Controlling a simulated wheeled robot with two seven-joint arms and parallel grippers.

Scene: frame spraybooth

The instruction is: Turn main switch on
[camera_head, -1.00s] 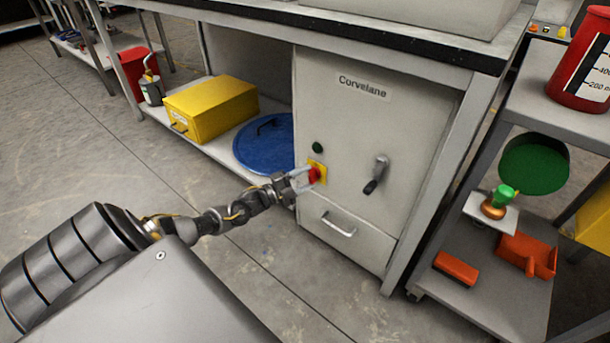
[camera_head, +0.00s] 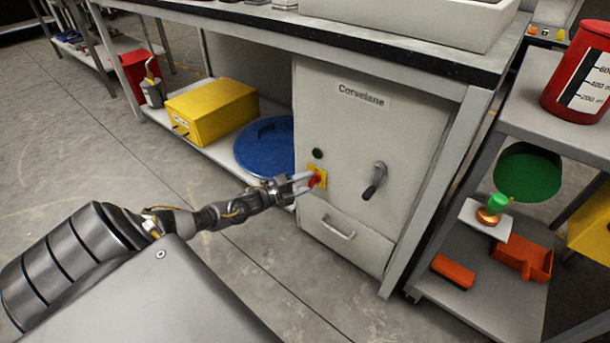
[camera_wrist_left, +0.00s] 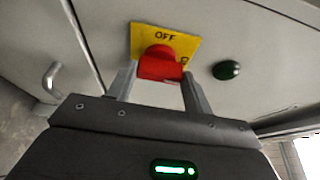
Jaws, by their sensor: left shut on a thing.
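The main switch is a red knob (camera_head: 316,180) on a yellow plate (camera_head: 321,171), set on the front of the grey Corvelane cabinet (camera_head: 340,125). My left gripper (camera_head: 308,181) reaches it from the left and is shut on the knob. In the left wrist view the red knob (camera_wrist_left: 160,63) sits between the two fingers of my left gripper (camera_wrist_left: 158,88). The yellow plate (camera_wrist_left: 187,47) there reads "OFF" at its top edge; other lettering is partly hidden by the knob. My right gripper is not in view.
A dark green lamp (camera_head: 317,153) is just above the switch. A lever handle (camera_head: 375,180) is to its right, and a drawer handle (camera_head: 338,229) is below. A yellow box (camera_head: 210,111) and blue lid (camera_head: 265,146) lie on the low shelf at left.

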